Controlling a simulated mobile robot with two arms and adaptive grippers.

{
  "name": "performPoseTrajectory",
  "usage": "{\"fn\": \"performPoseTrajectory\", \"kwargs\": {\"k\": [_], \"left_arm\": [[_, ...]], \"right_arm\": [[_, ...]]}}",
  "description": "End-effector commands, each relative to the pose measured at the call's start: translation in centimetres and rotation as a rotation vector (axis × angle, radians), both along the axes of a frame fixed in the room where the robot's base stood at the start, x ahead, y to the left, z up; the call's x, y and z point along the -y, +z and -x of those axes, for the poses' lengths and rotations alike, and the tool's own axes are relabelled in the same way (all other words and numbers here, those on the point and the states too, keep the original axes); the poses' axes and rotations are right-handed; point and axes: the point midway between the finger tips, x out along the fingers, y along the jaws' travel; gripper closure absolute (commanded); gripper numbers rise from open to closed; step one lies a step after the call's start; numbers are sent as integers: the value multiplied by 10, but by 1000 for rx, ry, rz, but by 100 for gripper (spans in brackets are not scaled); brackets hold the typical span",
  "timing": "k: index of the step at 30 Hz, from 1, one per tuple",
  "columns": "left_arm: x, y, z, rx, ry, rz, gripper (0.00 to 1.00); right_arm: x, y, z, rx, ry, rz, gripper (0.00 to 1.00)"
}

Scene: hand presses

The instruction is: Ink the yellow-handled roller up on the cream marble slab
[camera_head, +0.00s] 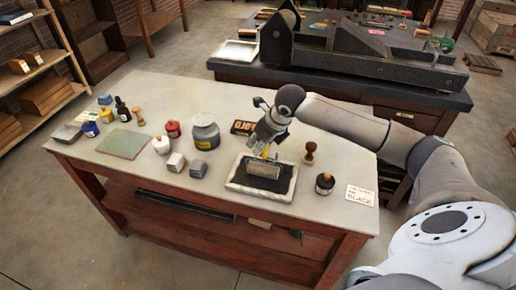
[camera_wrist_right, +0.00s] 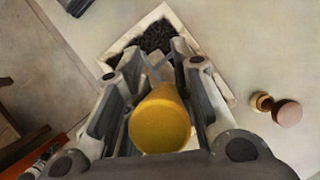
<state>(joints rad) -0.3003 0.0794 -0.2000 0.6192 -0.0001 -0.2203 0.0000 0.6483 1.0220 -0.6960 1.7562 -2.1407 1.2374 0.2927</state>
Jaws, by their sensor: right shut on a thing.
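My right gripper (camera_head: 264,150) is shut on the yellow handle of the roller (camera_head: 265,166). In the right wrist view the yellow handle (camera_wrist_right: 160,120) sits between the fingers and hides most of the roller. The cream marble slab (camera_head: 236,187) lies on the table with a dark ink patch on it. The roller's grey drum is over this dark patch, low down; I cannot tell whether it touches. The slab's pale edge also shows in the right wrist view (camera_wrist_right: 191,41). My left gripper is not in view.
A wooden-handled stamp (camera_head: 309,153), a dark round pot (camera_head: 324,184) and a BLACK card (camera_head: 360,195) stand right of the slab. A grey jar (camera_head: 205,133), two small blocks and a GOLD block (camera_head: 243,127) are left and behind. The table's front edge is close to the slab.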

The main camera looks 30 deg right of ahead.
Motion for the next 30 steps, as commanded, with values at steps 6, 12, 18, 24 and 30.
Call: {"fn": "performPoseTrajectory", "kwargs": {"k": [6,12,18,24,30], "left_arm": [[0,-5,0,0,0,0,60],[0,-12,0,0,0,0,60],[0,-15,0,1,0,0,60],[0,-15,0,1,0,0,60],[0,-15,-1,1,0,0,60]], "right_arm": [[6,-2,-5,-2,0,-1,97],[18,-2,-16,-1,0,-1,97],[26,-1,-22,-3,1,-1,97],[22,0,-19,-4,3,0,97],[10,1,-9,-3,4,1,97]]}}
